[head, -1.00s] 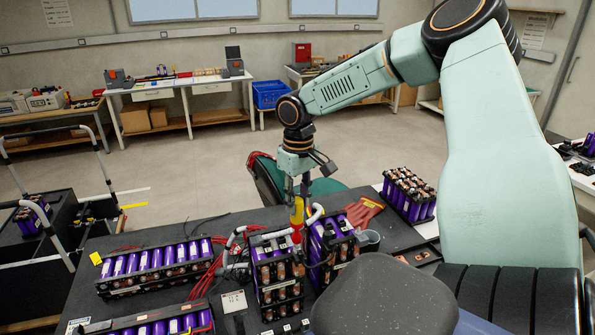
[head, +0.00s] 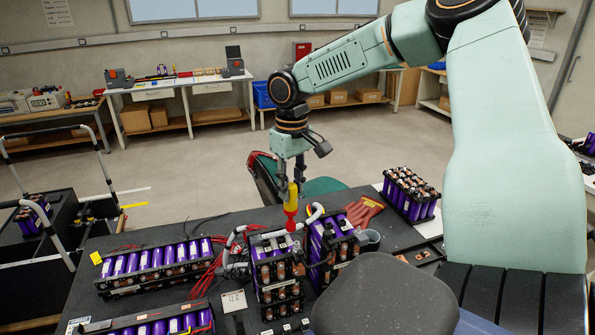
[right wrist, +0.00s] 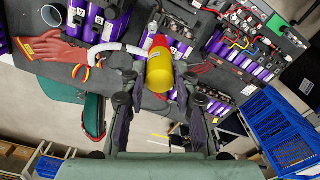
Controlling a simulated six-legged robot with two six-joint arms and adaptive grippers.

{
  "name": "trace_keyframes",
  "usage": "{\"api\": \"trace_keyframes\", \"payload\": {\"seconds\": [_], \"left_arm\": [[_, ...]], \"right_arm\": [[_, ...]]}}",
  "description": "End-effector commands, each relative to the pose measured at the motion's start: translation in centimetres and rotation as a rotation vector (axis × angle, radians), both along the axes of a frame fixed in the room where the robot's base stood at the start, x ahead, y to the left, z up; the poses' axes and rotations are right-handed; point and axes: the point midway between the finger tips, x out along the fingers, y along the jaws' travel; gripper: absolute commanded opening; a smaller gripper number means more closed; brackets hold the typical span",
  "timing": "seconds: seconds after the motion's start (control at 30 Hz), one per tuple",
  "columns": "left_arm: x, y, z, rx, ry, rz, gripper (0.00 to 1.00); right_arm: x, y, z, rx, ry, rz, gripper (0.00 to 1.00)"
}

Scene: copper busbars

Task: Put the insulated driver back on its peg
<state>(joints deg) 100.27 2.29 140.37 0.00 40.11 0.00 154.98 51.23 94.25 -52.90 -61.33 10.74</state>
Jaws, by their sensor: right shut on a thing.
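The insulated driver (head: 291,207) has a yellow handle and a red lower part. It hangs upright from my right gripper (head: 291,184), above the purple battery modules on the dark bench. In the right wrist view the driver (right wrist: 159,72) shows nearly end-on, its yellow handle between the two fingers of my right gripper (right wrist: 160,112). The gripper is shut on the handle. The driver's tip is hard to make out against the modules, so I cannot tell its clearance. I cannot make out the peg in either view. My left gripper is not in view.
Battery modules (head: 274,270) stand close below the driver, with a white hose (head: 316,213) beside it. Red gloves (head: 364,211) and a grey cup (head: 368,240) lie to the right. More modules (head: 155,262) and red cables sit left. A green chair (head: 322,187) stands behind the bench.

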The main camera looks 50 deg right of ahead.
Motion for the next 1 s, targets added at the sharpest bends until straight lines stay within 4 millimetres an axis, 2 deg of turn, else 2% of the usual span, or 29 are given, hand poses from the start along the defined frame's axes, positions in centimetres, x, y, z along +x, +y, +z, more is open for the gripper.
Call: {"api": "trace_keyframes", "payload": {"seconds": [0.23, 0.43, 0.7, 1.0], "left_arm": [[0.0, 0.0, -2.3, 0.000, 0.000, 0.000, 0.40], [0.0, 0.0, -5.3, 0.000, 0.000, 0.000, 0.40], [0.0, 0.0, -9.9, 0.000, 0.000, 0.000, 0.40], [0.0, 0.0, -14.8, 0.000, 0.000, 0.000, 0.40]], "right_arm": [[2.0, 6.6, -0.4, -0.002, 0.001, 0.054, 0.00], [2.9, 12.8, -2.4, 0.009, 0.004, 0.079, 0.00], [2.7, 20.1, -7.5, 0.019, 0.011, 0.093, 0.00], [1.6, 25.5, -13.9, 0.019, 0.013, 0.096, 0.00]]}}
